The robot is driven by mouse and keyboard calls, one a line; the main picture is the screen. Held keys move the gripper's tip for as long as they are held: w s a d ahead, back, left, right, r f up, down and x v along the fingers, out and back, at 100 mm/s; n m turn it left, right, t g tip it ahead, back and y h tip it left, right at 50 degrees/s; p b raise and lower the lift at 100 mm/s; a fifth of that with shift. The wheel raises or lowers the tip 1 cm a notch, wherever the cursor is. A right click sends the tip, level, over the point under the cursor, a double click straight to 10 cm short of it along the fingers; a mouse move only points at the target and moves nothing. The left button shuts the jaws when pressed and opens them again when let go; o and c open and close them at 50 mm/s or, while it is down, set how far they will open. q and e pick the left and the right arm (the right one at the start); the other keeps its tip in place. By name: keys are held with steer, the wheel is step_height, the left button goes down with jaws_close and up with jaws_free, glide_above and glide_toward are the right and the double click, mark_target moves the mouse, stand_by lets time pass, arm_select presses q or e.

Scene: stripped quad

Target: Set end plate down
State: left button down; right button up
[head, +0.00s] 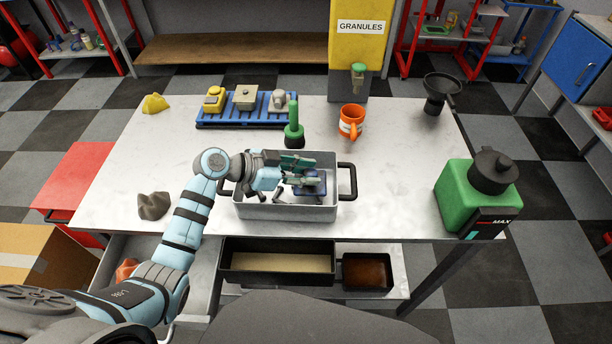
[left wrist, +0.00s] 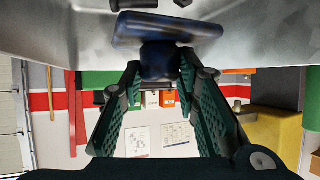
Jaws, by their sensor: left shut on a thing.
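The blue end plate (head: 309,188) is in the grey metal tray (head: 287,212) on the table. My left gripper (head: 303,172) reaches into the tray from the left and hides part of it. In the left wrist view the plate (left wrist: 170,28) is a flat, dark blue slab with a narrower block. The left fingertips (left wrist: 159,70) are closed around that block. The plate lies close to the pale metal surface. I cannot tell whether it touches it. My right gripper is not in view.
Behind the tray stand a green-handled tool (head: 294,130), an orange mug (head: 351,122) and a blue rack (head: 245,116) with several parts. A green machine (head: 465,197) stands at right, a grey lump (head: 153,205) at left. Dark pieces (head: 279,195) lie inside the tray.

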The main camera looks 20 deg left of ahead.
arm_select(q)
steer(key=shift+a+f, duration=0.1)
steer(key=shift+f, duration=0.2)
steer(key=shift+f+b, duration=0.65)
steer(key=c, duration=1.2)
jaws_free()
